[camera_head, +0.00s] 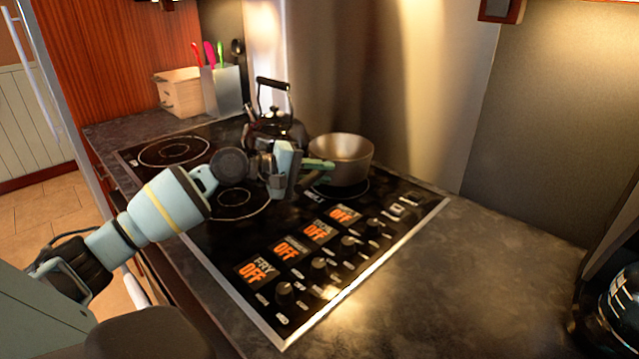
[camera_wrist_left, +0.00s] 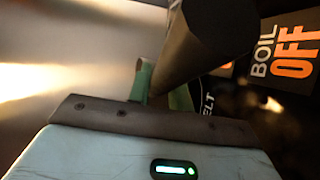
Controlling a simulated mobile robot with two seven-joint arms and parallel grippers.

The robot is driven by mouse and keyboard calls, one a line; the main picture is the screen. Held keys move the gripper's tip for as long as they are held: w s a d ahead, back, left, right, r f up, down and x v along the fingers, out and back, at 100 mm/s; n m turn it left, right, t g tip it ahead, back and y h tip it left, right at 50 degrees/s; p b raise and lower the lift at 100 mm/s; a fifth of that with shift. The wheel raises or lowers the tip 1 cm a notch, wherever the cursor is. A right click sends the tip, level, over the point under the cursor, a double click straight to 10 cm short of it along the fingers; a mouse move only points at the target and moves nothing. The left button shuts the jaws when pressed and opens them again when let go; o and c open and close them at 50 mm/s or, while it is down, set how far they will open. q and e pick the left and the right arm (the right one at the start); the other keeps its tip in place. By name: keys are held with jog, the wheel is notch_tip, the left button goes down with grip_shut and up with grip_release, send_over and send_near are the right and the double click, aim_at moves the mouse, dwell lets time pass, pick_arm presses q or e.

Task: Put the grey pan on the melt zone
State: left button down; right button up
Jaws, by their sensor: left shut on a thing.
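The grey pan (camera_head: 342,150) is upright over the back right burner of the black cooktop. My left gripper (camera_head: 318,168) reaches in from the left and is shut on the pan's handle side. In the left wrist view the pan (camera_wrist_left: 205,38) is a dark shape just beyond the fingers (camera_wrist_left: 162,90). A partly hidden label ending in "ELT" (camera_wrist_left: 208,104) lies beside the pan there. The melt zone (camera_head: 350,189) shows as a burner edge below the pan, which hides most of it. I cannot tell whether the pan touches the glass. My right gripper is not in view.
A dark kettle (camera_head: 274,130) stands close behind my left gripper. Control knobs and "OFF" displays (camera_head: 290,248) line the cooktop's front. A utensil holder (camera_head: 222,90) and a wooden box (camera_head: 178,92) stand at the back left. The right counter (camera_head: 450,285) has free room.

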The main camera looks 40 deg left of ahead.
pick_arm(q)
jog(key=shift+f, duration=1.35)
jog(key=c, duration=1.3)
grip_release()
jog(key=shift+r, duration=0.1)
jog(key=shift+v, duration=6)
